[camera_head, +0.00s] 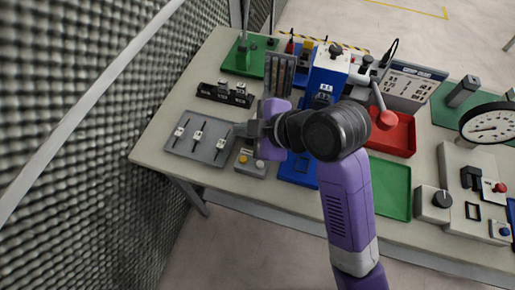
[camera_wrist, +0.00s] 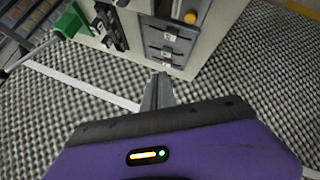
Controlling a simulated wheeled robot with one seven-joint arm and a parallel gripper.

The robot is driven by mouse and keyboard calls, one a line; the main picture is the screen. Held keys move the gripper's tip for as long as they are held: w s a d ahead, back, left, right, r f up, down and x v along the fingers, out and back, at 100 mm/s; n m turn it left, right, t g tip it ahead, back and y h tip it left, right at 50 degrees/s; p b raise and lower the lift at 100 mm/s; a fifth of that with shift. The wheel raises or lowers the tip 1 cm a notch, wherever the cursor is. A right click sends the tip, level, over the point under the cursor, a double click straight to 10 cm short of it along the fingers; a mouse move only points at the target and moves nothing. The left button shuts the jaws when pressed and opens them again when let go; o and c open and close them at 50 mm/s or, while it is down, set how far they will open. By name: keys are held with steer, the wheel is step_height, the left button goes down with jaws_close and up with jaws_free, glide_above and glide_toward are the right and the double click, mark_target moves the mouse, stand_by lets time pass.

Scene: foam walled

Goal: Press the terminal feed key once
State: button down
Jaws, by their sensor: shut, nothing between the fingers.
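A small grey box (camera_head: 251,163) with a yellow button and a pale button stands at the table's front edge, right of a grey tray. Its yellow button (camera_wrist: 190,17) shows at the top of the wrist view. No readable label tells whether one of these is the terminal feed key. A blue machine (camera_head: 327,75) stands behind my arm, which hides its lower front. My gripper (camera_head: 238,130) is shut and empty, above the table between the grey tray and the box. In the wrist view its fingers (camera_wrist: 160,77) end below the tray in the picture, apart from the button.
The grey tray (camera_head: 172,146) holds three small parts. A black block (camera_head: 225,94) and a green stand (camera_head: 249,57) lie behind it. Red (camera_head: 405,137) and green (camera_head: 391,188) trays are right of my arm. A foam wall (camera_head: 70,130) is close on the left.

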mark_target(246, 161)
steer(key=shift+s+d+f+n, duration=0.1)
steer(key=shift+s+f+n, duration=0.2)
steer(key=shift+s+n, duration=0.1)
steer(key=shift+f, duration=0.15)
step_height(246, 161, down, 8)
steer(key=b, duration=0.7)
steer(key=shift+f, duration=0.25)
stand_by(1.6)
steer(key=shift+f+b, duration=0.4)
steer(key=shift+f+b, duration=0.35)
steer(key=shift+f, duration=0.2)
stand_by(0.7)
steer(key=shift+r+p, duration=0.9)
steer(key=shift+r, duration=0.1)
